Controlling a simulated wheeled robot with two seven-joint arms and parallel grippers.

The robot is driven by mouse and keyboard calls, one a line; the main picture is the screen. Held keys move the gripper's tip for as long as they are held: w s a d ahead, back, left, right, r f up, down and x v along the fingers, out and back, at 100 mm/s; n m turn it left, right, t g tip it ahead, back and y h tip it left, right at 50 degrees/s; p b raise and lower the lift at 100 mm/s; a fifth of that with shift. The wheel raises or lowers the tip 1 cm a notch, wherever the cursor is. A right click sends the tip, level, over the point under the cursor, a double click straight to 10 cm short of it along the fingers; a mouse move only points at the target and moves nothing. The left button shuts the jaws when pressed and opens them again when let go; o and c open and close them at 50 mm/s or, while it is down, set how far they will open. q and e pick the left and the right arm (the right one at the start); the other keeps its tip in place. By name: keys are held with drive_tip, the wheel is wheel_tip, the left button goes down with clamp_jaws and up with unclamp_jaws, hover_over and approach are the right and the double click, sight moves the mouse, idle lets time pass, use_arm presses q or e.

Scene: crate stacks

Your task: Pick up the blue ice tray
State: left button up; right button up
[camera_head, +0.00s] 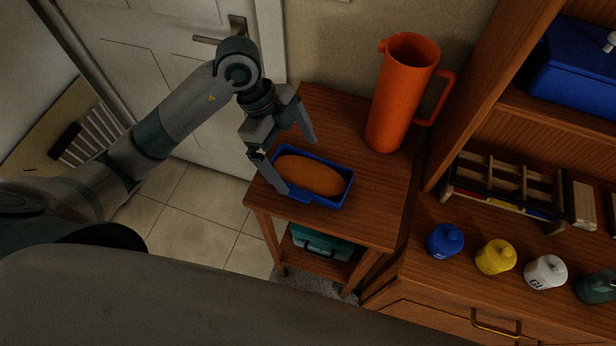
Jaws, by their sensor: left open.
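A blue tray (345,186) sits on the small wooden side table (375,205), near its front left. An orange-brown oval, loaf-like thing (310,175) lies in it and fills most of it. My left gripper (299,165) is open above the tray's left part. One finger reaches down at the tray's left front wall and the other hangs over its back edge. I cannot tell whether either finger touches the tray. My right gripper is not in view.
An orange pitcher (398,95) stands behind the tray on the same table. A teal case (320,243) is on the lower shelf. To the right, a wooden cabinet (440,270) holds blue, yellow and white bottles (495,257). A door (170,50) stands behind my arm.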

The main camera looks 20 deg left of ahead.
sight(313, 186)
use_arm(q)
drive_tip(key=shift+d+f+p, duration=0.3)
drive_tip(key=shift+f+p, duration=0.15)
drive_tip(key=shift+p, duration=0.05)
drive_tip(key=p+x, duration=0.1)
drive_tip(key=x, duration=0.2)
drive_tip(key=shift+d, duration=0.1)
drive_tip(key=shift+d+f, duration=0.1)
drive_tip(key=shift+f, duration=0.35)
drive_tip(key=c, duration=0.8)
